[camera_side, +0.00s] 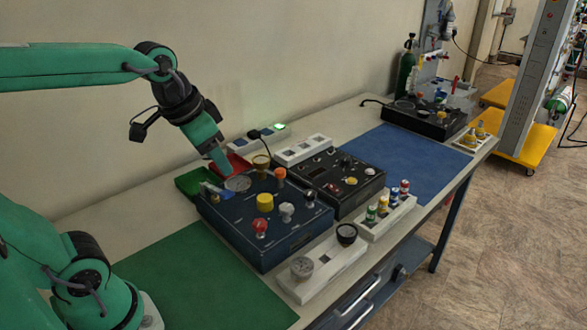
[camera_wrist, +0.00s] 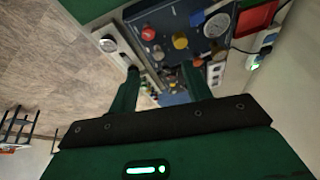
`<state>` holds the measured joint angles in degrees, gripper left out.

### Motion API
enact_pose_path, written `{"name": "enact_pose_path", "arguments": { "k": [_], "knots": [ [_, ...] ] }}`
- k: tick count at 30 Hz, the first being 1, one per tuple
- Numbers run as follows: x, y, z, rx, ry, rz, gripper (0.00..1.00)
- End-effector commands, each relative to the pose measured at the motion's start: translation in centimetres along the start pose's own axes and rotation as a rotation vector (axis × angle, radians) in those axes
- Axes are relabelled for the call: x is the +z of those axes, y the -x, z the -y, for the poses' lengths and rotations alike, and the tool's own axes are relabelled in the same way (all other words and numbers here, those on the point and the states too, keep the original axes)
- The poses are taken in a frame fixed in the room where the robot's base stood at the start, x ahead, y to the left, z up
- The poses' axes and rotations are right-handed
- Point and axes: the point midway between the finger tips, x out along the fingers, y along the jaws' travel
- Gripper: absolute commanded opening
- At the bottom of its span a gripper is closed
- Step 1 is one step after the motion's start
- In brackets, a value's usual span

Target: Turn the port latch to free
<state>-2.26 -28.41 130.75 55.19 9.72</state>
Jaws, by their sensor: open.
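The trainer box (camera_side: 240,240) is dark blue and stands in the middle of the side view; its top also shows in the wrist view (camera_wrist: 185,12). It carries a red knob (camera_side: 260,226), a yellow knob (camera_side: 265,202), a pale grey knob (camera_side: 287,210), an orange-topped part (camera_side: 280,174) and a round gauge (camera_side: 238,184). I cannot tell which part is the port latch. My gripper (camera_side: 224,166) is above the box's back left corner, near the gauge. In the wrist view my gripper (camera_wrist: 160,74) has its fingers apart with nothing held between them.
Red (camera_side: 236,164) and green (camera_side: 194,182) trays lie behind the box. A second black panel (camera_side: 345,200) stands to its right. White holders (camera_side: 322,272) line the front edge. The green mat (camera_side: 200,280) and blue mat (camera_side: 405,160) have clear room.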

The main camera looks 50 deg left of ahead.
Motion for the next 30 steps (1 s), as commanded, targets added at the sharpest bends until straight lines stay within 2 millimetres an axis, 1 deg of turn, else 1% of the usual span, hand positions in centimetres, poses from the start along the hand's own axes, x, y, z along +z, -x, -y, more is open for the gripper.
{"name": "enact_pose_path", "arguments": {
  "k": [1,3,8,14,23,30],
  "knots": [
    [-0.9,-0.3,0.4,0.000,-0.015,0.017,0.49],
    [-2.1,-0.6,0.8,0.002,-0.043,0.039,0.49],
    [-4.7,-1.5,1.9,0.009,-0.105,0.085,0.49],
    [-7.8,-3.3,3.4,0.024,-0.181,0.142,0.49],
    [-11.8,-7.2,5.9,0.058,-0.295,0.223,0.49],
    [-14.2,-11.1,8.0,0.096,-0.384,0.285,0.49]
  ]
}}
